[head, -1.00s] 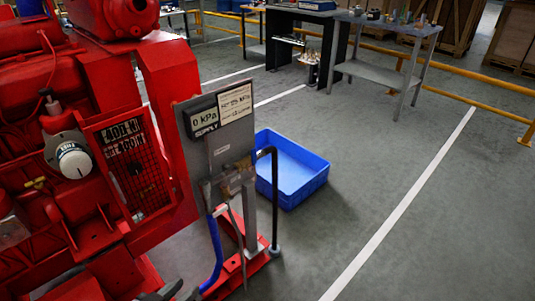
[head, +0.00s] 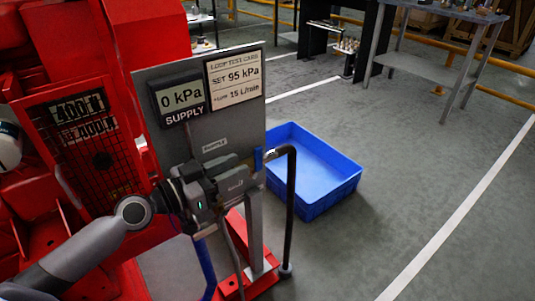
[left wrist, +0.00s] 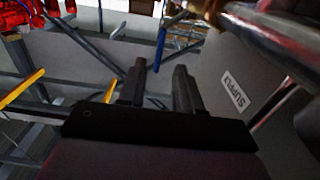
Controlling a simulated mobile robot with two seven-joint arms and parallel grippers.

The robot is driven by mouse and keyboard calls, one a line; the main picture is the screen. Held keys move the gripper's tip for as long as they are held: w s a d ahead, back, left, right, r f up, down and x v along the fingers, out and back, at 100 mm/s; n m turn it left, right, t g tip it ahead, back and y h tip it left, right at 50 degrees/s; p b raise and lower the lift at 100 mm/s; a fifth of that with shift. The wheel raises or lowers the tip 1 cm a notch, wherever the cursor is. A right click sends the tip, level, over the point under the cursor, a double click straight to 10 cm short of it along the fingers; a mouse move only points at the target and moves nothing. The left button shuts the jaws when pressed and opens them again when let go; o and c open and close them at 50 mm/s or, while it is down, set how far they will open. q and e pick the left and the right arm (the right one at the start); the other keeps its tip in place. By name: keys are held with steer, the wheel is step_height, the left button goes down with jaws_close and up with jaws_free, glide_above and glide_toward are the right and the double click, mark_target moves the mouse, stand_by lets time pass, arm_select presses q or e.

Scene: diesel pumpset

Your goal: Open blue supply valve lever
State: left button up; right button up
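The supply panel (head: 226,130) is a grey upright plate with a display (head: 178,98) reading 0 kPa over SUPPLY. My left gripper (head: 238,174) is in front of its lower part, hiding most of the valve. A small blue piece (head: 258,158) shows just beyond the gripper; I cannot tell if it is the lever. In the left wrist view my left gripper (left wrist: 159,70) has its two fingers apart, with nothing seen held. A blue bar (left wrist: 160,46) shows beyond the fingers, and a brass fitting (left wrist: 176,18) is above. My right gripper is not in view.
A black bent pipe (head: 290,205) stands right of the panel, and a blue hose (head: 207,265) hangs below. A blue crate (head: 313,170) is on the floor behind. The red pumpset (head: 130,60) fills the left. The floor at right is clear.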

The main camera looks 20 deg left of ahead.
mark_target(259, 168)
arm_select(q)
steer(key=shift+p+x, duration=1.05)
steer(key=shift+x, duration=2.25)
steer(key=shift+d, duration=0.1)
jaws_close()
